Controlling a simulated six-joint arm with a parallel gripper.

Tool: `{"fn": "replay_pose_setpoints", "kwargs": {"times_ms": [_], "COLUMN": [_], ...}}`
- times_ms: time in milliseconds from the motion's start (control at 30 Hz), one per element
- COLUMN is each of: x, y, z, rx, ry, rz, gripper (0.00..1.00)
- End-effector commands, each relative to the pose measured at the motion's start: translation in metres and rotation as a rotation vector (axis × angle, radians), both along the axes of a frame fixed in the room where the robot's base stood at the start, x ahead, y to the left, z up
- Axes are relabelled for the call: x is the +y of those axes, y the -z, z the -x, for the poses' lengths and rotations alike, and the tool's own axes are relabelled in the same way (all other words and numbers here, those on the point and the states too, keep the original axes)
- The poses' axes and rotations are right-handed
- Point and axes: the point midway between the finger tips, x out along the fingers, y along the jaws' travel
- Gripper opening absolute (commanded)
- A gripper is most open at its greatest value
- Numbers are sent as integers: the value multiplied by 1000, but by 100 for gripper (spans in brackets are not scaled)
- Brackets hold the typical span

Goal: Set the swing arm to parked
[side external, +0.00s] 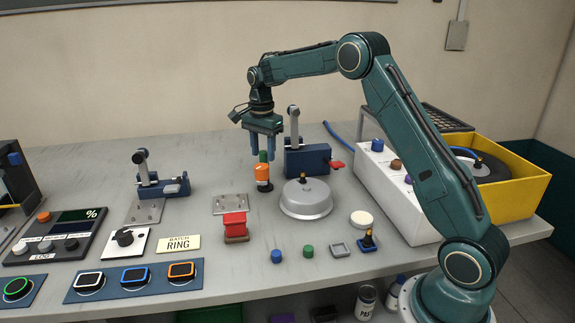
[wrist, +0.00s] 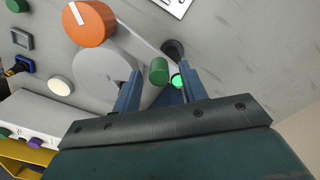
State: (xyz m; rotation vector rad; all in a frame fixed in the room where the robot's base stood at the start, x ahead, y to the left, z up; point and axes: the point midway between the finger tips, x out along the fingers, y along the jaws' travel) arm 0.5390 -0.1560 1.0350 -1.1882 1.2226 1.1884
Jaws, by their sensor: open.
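What looks like the swing arm shows in the wrist view as a grey bar (wrist: 143,36) running from an orange round cap (wrist: 91,23) with a white line. A green knob (wrist: 159,71) stands by the bar; how they join is unclear. In the side view the orange part (side external: 262,172) stands below the green knob (side external: 263,156), above a black round foot. My gripper (side external: 263,155) points down with its fingers apart. The green knob shows between the fingertips, apparently without being gripped; contact cannot be told. No parked marking is legible.
A blue clamp (side external: 307,160) with an upright lever and red tip stands close behind. A round grey lid (side external: 306,199) sits to the right, a red block (side external: 235,222) in front. A white box (side external: 395,190) and yellow bin (side external: 520,195) fill the right side.

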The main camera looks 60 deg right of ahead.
Motion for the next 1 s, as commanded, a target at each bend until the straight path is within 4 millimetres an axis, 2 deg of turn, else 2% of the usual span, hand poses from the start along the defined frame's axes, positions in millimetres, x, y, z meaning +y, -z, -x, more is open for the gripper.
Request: {"fn": "replay_pose_setpoints", "kwargs": {"times_ms": [167,500,700,1000], "x": [0,0,0,0], "y": [-21,-78,-106,-126], "z": [0,-1,0,0], "rx": [-4,-5,-4,-2], "ry": [0,1,1,1], "rz": [1,1,1,1], "gripper": [43,43,43,43]}}
